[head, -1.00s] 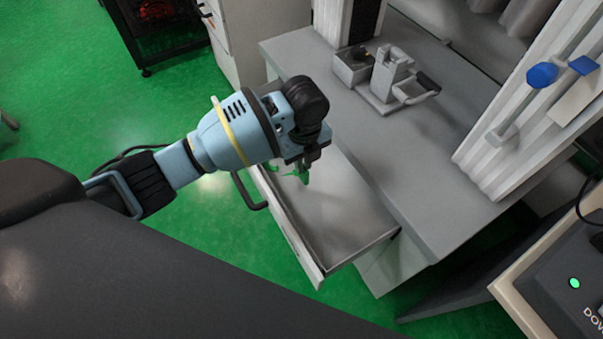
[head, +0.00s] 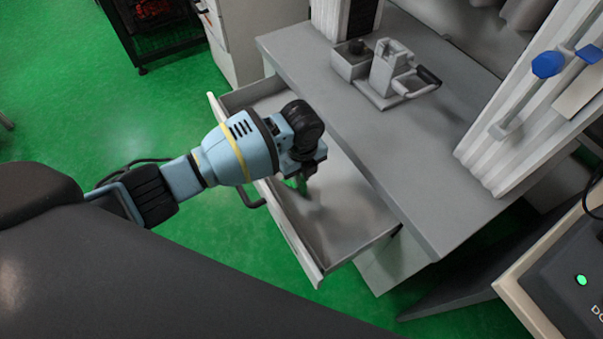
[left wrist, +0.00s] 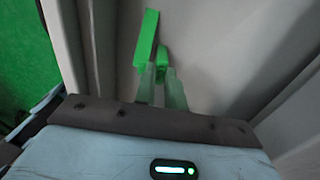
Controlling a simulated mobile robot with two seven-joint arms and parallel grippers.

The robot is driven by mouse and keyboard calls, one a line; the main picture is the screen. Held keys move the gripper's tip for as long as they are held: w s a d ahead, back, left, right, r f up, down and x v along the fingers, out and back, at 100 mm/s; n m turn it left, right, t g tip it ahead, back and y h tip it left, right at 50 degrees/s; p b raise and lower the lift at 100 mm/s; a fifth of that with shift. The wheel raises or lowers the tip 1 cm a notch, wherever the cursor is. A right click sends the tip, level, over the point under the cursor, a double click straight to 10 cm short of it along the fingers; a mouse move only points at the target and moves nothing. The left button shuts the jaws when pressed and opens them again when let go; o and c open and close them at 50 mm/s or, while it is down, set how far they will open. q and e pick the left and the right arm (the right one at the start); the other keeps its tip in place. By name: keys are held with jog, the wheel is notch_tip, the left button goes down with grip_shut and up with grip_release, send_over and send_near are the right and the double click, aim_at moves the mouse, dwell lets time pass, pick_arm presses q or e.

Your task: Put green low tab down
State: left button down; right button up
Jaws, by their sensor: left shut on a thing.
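My left gripper (head: 303,184) is over the open drawer (head: 350,222), pointing down into it. In the left wrist view its two fingers (left wrist: 161,82) are shut on the green tab (left wrist: 146,38), a bright green piece that sticks out past the fingertips. In the head view the wrist hides most of the tab, and only a bit of green shows at the fingertips. I cannot tell whether the tab touches the drawer floor. My right gripper is not in view.
The drawer front with its black handle (head: 253,197) faces the green floor. The grey worktop (head: 400,170) lies right of the drawer and bears a metal fixture with a handle (head: 392,75). A control box (head: 575,270) stands at the lower right. The drawer's near part is empty.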

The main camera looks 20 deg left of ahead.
pick_arm(q)
jog(key=shift+f, duration=0.15)
jog(key=c, duration=1.5)
grip_release()
jog(key=shift+r+p, duration=1.25)
jog(key=shift+r, duration=4.95)
